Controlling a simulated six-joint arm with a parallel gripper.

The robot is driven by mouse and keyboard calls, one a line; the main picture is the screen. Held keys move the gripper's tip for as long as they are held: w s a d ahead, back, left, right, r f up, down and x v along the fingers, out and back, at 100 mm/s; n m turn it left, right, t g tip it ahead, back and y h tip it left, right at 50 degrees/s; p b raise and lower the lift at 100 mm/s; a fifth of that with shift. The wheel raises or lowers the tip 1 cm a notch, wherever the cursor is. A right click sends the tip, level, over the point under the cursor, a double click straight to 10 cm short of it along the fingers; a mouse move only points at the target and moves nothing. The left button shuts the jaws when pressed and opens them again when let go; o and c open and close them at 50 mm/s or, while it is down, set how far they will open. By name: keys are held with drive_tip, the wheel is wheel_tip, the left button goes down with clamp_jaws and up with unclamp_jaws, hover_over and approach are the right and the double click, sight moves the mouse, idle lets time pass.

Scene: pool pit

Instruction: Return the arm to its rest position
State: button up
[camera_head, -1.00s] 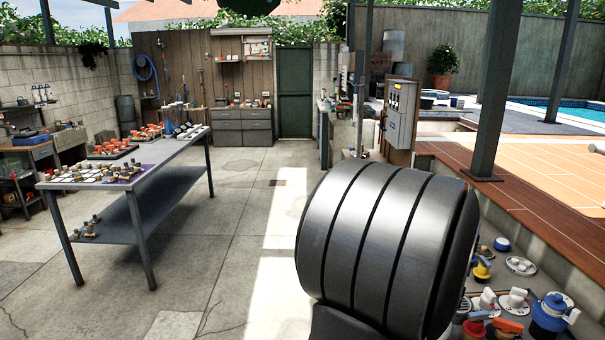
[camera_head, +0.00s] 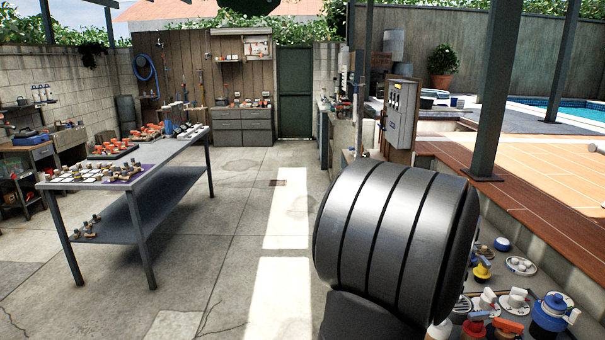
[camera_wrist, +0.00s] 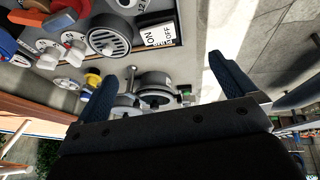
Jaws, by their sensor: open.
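My gripper (camera_wrist: 168,85) shows in the wrist view with its two blue fingers spread wide apart. Nothing is held between the fingers. Beyond them are a grey round fitting (camera_wrist: 155,85) and the panel of valves and knobs; I cannot tell the distance to them. In the head view a large dark ribbed part of my arm fills the lower right, and the gripper itself does not show there.
A blue-topped valve (camera_head: 550,315), an orange-handled one (camera_head: 506,328) and white knobs (camera_head: 515,299) crowd the ledge at lower right. A grey post (camera_head: 497,90) stands behind. A metal table (camera_head: 180,153) with small parts is at left. The middle floor is clear.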

drive_tip(key=d+v, duration=0.1)
drive_tip(key=v, duration=0.4)
wheel_tip(320, 180, up, 2)
drive_tip(key=g+y, duration=0.1)
drive_tip(key=g, duration=0.4)
hover_over(509, 322)
wheel_tip(509, 322, down, 15)
idle(1.4)
drive_tip(key=shift+r, duration=0.1)
